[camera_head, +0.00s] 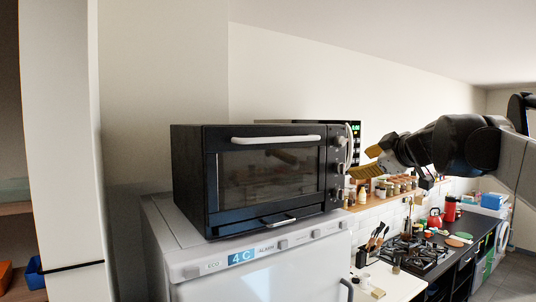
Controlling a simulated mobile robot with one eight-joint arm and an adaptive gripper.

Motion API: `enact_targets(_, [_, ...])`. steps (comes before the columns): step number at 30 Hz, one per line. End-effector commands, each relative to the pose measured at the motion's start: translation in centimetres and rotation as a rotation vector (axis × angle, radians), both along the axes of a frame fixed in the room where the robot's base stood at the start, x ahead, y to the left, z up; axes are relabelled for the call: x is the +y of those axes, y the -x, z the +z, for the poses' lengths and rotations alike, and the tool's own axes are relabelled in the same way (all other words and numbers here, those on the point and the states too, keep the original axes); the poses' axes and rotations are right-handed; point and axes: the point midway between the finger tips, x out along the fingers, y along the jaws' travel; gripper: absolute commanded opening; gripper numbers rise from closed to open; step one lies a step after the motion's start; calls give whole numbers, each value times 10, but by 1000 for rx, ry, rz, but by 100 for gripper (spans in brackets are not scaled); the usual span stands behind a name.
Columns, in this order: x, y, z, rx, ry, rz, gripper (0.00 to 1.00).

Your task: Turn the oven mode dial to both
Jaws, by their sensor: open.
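A black countertop oven (265,175) with a white door handle stands on top of a white fridge. A column of dials runs down the right side of its front: a top dial (339,141), a middle dial (339,168) and a bottom dial (336,193). Their labels are too small to read, so I cannot tell which is the mode dial or where it points. My gripper (363,162) comes in from the right with its yellowish fingers apart and empty. Its fingertips are just right of the dials, near the middle one; I cannot tell whether they touch.
The fridge (190,243) with its control strip carries the oven. Behind the oven is another dark appliance with a green display (356,130). A shelf of jars (395,187), a gas hob (418,252) and a red kettle (435,218) lie below right. A wall borders the left.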

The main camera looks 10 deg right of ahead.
Motion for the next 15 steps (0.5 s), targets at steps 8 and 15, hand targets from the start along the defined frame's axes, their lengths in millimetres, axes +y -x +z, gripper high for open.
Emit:
enact_targets(8, [2, -43, -13, 0, 2, 4, 51])
enact_targets(15, [3, -84, -26, 0, 1, 2, 51])
